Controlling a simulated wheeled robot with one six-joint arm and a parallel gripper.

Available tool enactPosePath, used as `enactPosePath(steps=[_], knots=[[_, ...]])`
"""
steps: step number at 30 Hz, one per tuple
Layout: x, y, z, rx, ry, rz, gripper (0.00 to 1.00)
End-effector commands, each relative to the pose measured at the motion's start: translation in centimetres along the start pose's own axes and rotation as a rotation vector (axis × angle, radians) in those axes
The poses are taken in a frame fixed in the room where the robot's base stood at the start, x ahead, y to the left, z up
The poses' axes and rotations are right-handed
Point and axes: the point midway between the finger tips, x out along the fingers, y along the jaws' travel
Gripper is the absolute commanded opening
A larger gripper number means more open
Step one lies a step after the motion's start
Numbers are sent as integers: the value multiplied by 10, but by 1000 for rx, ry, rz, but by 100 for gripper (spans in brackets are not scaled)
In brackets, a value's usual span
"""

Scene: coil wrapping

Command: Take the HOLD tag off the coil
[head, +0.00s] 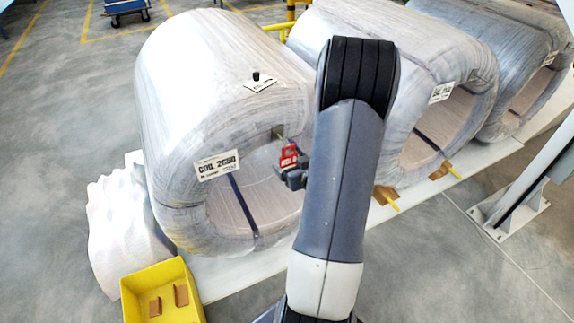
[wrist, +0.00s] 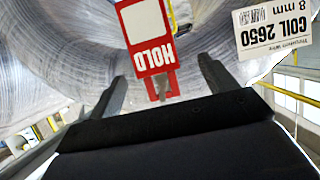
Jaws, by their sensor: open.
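The red and white HOLD tag (head: 289,157) hangs at the opening of the wrapped coil (head: 215,75) labelled COIL 2650. In the wrist view the HOLD tag (wrist: 150,55) is upside down, and its red lower end shows between my two fingers. My gripper (head: 293,177) is at the tag in the head view, partly hidden by my arm. In the wrist view my gripper (wrist: 162,72) is open, with a finger on each side of the tag and a gap to both. I cannot tell how deep the tag sits between them.
The COIL 2650 label (head: 217,165) is on the coil's face. More wrapped coils (head: 440,55) stand to the right. A yellow bin (head: 137,287) with brown pieces is at the front left, beside white crumpled material (head: 120,230). A grey post (head: 530,180) stands at the right.

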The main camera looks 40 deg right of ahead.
Motion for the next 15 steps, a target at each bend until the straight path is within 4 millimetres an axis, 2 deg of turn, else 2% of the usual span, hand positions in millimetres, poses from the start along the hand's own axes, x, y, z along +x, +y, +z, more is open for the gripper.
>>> enactPosePath(steps=[9, 15], knots=[[40, 5, 5, -1, 0, -3, 80], [52, 5, 4, -1, 0, -1, 80]])
